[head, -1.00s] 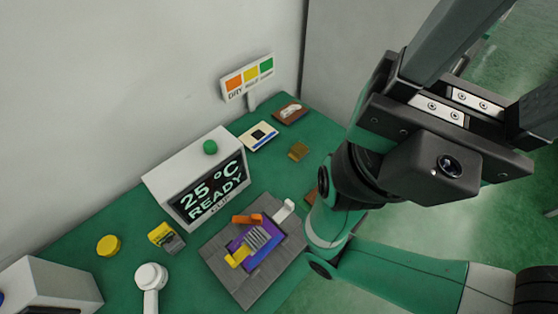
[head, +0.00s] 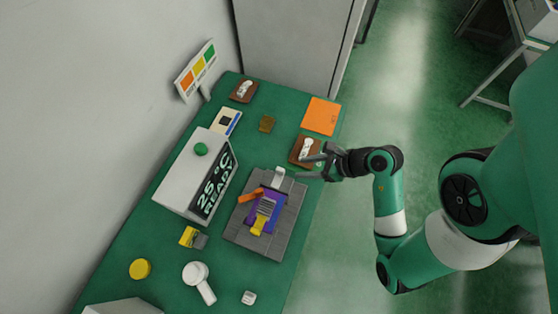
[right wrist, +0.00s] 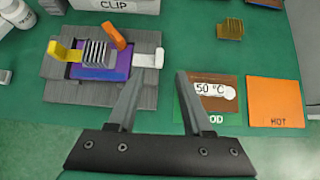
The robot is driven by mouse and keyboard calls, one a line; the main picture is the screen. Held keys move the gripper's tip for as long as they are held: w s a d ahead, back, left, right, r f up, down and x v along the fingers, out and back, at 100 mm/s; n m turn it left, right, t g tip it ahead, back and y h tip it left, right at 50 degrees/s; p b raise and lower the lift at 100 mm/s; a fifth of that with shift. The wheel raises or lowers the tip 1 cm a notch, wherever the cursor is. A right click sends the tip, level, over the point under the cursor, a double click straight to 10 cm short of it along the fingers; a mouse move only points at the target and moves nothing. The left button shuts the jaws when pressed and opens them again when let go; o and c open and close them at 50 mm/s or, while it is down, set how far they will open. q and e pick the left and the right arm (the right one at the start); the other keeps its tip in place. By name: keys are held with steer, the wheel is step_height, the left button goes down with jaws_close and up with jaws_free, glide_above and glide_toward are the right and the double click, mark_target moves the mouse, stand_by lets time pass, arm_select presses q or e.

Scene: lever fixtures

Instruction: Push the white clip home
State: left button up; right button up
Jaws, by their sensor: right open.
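The white clip (head: 278,177) sticks up at the far edge of a grey tiled fixture (head: 238,230); in the right wrist view the clip (right wrist: 149,60) stands at the fixture's right side. A purple board (head: 252,218) with a finned grey block (head: 265,208) lies in the fixture. A yellow lever (head: 258,225) and an orange lever (head: 250,195) are beside the block. My right gripper (head: 306,167) is open and empty, just right of the clip and apart from it; in the right wrist view its fingers (right wrist: 160,82) point toward the clip. My left gripper is not in view.
A display box (head: 180,180) stands left of the fixture. A brown card (head: 306,151) lies close to my right gripper, with an orange card (head: 321,116) beyond. A white round-headed object (head: 196,274) and a yellow disc (head: 140,269) lie nearer on the green table.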

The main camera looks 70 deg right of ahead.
mark_target(280, 169)
steer(key=b+x, duration=0.4)
steer(key=x, duration=0.6)
steer(key=shift+f, duration=0.1)
steer(key=shift+w+f, duration=0.3)
steer(key=shift+w, duration=0.15)
jaws_close()
stand_by(0.6)
